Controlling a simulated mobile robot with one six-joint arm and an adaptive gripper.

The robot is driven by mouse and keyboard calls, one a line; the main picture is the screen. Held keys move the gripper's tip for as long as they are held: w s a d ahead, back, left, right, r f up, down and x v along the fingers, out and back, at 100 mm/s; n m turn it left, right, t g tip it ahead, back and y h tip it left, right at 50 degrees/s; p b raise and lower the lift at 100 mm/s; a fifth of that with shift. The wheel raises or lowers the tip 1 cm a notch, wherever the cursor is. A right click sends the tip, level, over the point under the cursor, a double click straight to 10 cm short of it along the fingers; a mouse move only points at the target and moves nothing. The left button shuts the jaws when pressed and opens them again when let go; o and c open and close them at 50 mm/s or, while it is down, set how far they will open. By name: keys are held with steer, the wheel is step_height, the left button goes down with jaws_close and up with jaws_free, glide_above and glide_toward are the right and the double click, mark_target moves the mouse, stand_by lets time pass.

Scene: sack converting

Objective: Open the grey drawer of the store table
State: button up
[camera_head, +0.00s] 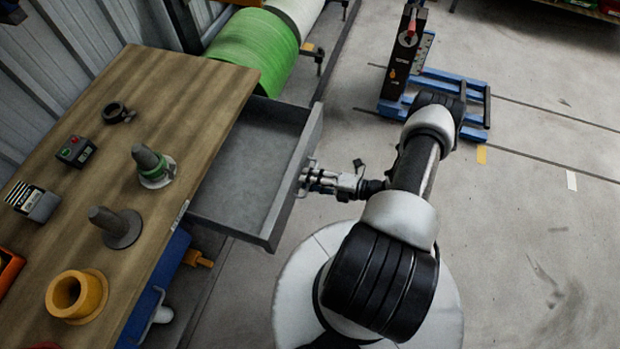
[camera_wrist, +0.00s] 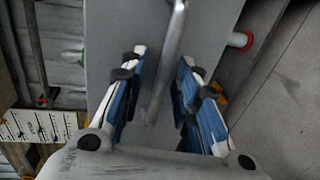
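The grey drawer (camera_head: 240,180) stands pulled out from the right side of the wooden-topped store table (camera_head: 195,95). The visible inside of the drawer is empty. My gripper (camera_head: 308,178) is at the outer face of the drawer front. In the wrist view the grey drawer front (camera_wrist: 220,25) lies ahead, with a pale metal bar handle (camera_wrist: 173,50) across it. My gripper's blue-padded fingers (camera_wrist: 160,95) are spread on either side of the handle, with gaps showing between handle and pads. The handle is mostly hidden by my gripper in the head view.
On the tabletop are a yellow flanged ring (camera_head: 78,295), two grey pegs on round bases (camera_head: 118,226), and small boxes (camera_head: 76,151). A green roll (camera_head: 252,50) is behind the drawer. A blue stand (camera_head: 435,85) is on the floor at upper right. Floor at right is clear.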

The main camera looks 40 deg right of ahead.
steer(key=v, duration=1.1)
steer(key=shift+s+d, duration=0.25)
steer(key=shift+r, duration=0.1)
steer(key=w+a+r+n+g, duration=0.2)
steer(key=a+r+n+g, duration=0.15)
steer(key=r+n, duration=0.5)
steer(key=w+a+r+n+g, duration=0.25)
steer(key=r+n+g, duration=0.25)
steer(key=r+n, duration=0.3)
steer(key=w+a+r+n+g, duration=0.1)
steer(key=a+r+n+g, duration=0.3)
steer(key=r+n, duration=0.45)
steer(key=s+a+r+n+t+h, duration=0.2)
steer(key=s+a+r+n+h, duration=0.2)
steer(key=r+n, duration=0.5)
steer(key=s+a+r+n+t+h, duration=0.2)
steer(key=s+a+r+n+h, duration=0.3)
steer(key=r+n, duration=0.4)
steer(key=s+a+n, duration=0.1)
steer(key=a+n, duration=0.1)
steer(key=n, duration=0.1)
steer(key=shift+s+a+n, duration=0.15)
steer(key=shift+a+n, duration=0.25)
